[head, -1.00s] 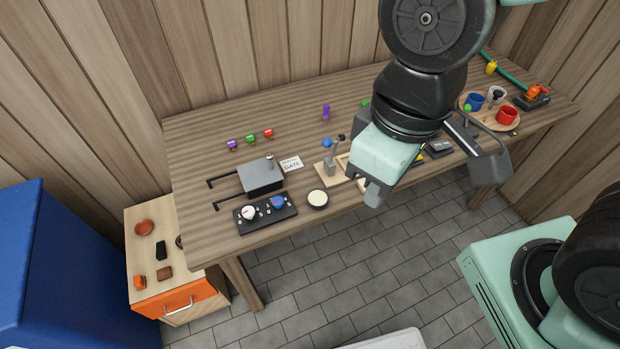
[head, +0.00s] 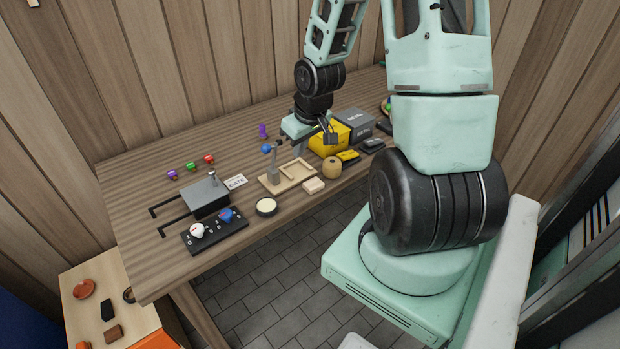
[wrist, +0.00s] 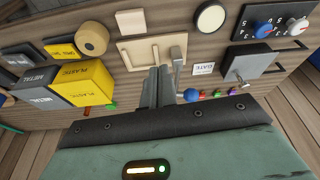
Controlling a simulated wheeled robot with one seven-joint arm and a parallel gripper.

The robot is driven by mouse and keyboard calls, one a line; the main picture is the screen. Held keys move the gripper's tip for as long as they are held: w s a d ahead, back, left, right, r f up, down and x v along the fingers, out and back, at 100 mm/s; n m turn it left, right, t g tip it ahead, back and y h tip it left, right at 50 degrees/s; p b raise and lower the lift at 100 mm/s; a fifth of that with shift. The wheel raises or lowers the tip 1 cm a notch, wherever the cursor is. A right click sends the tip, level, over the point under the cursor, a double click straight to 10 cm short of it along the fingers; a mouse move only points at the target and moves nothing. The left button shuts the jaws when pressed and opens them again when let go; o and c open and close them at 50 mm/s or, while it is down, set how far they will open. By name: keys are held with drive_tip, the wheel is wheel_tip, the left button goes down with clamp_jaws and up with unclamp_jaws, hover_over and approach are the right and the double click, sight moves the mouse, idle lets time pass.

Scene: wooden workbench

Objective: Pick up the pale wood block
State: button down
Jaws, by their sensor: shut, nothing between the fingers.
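The pale wood block (head: 313,186) lies near the bench's front edge, just in front of the light wooden tray (head: 271,186). In the wrist view the block (wrist: 130,21) is at the top, above the tray (wrist: 126,60), with nothing covering it. My gripper (head: 297,149) hangs above the bench behind the tray, apart from the block. In the wrist view its fingers (wrist: 160,72) are together and empty, pointing toward the tray's edge.
A lever with a blue knob (head: 266,148) stands at the tray. A tan roll (head: 332,167), a yellow bin (head: 327,142) and a grey bin (head: 354,126) are to the right. A round white-topped disc (head: 266,206) and a grey slider box (head: 206,198) are to the left.

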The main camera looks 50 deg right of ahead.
drive_tip(key=m, duration=0.1)
approach(309, 176)
drive_tip(key=shift+h, duration=0.3)
drive_tip(key=x, duration=0.2)
drive_tip(key=b+x, duration=0.1)
drive_tip(key=x, duration=0.4)
drive_tip(key=shift+a, duration=0.3)
